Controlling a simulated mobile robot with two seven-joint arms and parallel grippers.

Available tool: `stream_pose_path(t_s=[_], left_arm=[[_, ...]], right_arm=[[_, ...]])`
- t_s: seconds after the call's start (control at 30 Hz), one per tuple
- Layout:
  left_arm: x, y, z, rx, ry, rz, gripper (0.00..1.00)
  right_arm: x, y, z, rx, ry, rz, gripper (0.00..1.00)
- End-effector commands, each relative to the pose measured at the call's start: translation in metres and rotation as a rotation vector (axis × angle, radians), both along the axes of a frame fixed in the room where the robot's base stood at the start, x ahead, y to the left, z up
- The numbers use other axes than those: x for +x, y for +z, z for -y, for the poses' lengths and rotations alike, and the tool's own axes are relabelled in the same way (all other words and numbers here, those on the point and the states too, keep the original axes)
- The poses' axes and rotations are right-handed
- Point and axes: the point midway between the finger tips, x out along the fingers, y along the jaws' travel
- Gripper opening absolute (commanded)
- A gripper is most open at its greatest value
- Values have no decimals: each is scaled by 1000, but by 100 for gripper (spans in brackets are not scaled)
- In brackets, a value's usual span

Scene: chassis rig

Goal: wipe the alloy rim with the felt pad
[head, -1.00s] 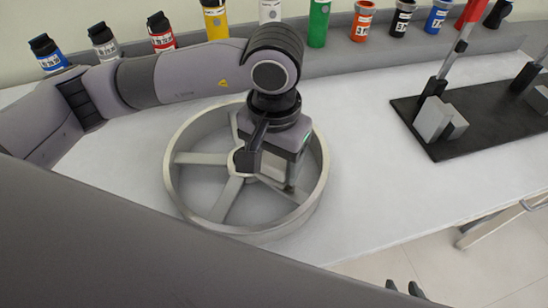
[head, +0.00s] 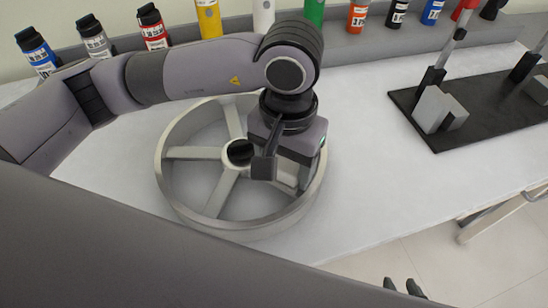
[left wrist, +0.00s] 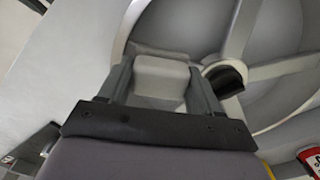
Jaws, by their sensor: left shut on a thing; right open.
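The alloy rim (head: 232,229) is a pale grey spoked wheel lying flat on the white bench. A black cap (head: 241,152) sits at its hub and also shows in the left wrist view (left wrist: 226,78). My left gripper (head: 297,184) points down over the right side of the rim. In the left wrist view its fingers (left wrist: 158,84) are shut on the felt pad (left wrist: 160,76), a light grey block. In the head view the pad is mostly hidden by the gripper. I cannot tell whether the pad touches the rim. My right gripper (head: 403,288) shows only its dark fingertips, apart and empty, at the bottom edge.
Several labelled bottles, including a red one (head: 154,27), stand along the grey back ledge (head: 350,58). A black board (head: 470,128) with grey blocks (head: 432,108) and upright posts lies on the right. The bench (head: 365,175) is clear between rim and board.

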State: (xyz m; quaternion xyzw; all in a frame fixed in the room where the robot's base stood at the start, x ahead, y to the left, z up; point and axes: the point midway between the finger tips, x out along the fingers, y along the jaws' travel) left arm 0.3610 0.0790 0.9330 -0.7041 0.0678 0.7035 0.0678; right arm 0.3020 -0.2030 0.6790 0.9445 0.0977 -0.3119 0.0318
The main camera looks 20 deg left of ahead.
Motion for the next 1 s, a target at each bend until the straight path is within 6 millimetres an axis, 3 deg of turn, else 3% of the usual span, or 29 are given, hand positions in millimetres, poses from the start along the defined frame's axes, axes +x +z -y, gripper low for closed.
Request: stream_pose_path(t_s=[0.17, 0.5, 1.0], left_arm=[[-4, 0, 10, -1, -1, -1, 39], [-4, -3, 10, -1, 0, 0, 39], [10, -4, -26, 1, 3, 1, 39]], right_arm=[[0, -5, 0, 0, 0, 0, 43], [0, -18, 0, 0, 0, 0, 43], [0, -42, 0, 0, 0, 0, 43]])
